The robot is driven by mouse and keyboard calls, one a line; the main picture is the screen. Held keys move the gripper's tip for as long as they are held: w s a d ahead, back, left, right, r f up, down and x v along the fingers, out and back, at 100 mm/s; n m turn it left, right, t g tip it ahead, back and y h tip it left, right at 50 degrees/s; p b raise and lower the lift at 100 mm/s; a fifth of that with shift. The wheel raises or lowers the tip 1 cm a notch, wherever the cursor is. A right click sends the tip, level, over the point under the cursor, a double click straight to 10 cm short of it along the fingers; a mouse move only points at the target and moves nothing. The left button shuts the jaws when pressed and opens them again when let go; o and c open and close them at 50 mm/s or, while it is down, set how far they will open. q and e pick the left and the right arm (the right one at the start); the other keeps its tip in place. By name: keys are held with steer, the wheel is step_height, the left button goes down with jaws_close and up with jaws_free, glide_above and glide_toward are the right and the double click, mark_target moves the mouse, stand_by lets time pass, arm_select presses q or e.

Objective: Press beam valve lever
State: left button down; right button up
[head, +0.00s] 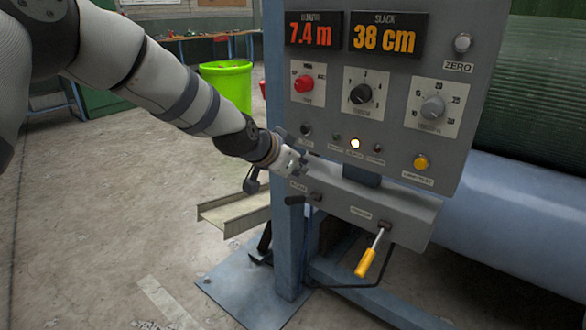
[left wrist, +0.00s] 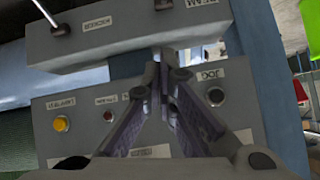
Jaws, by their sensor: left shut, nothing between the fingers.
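The beam valve lever (head: 295,200) is a short dark handle on the lower front ledge of the grey control panel (head: 400,140). In the left wrist view, which is upside down, its dark mount (left wrist: 163,5) shows at the top edge beside the BEAM label; the rest is out of frame. My left gripper (head: 303,164) is shut and empty, just above the lever and in front of the panel's lower left part. In the left wrist view, its fingertips (left wrist: 161,62) meet near the ledge. I see no contact with the lever. My right gripper is out of view.
A second lever with a yellow handle (head: 367,262) hangs to the right on the same ledge (head: 400,208). Knobs, a yellow button (head: 421,162) and a lit lamp (head: 355,143) are above. A metal channel (head: 235,212) sticks out left of the blue post (head: 288,240).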

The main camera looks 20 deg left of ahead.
mark_target(301, 200)
arm_select(q)
step_height(301, 200, down, 6)
steer(key=w, duration=0.2)
steer(key=shift+a, duration=0.15)
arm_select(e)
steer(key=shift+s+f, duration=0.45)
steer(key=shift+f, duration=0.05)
arm_select(q)
steer(key=shift+f, duration=0.15)
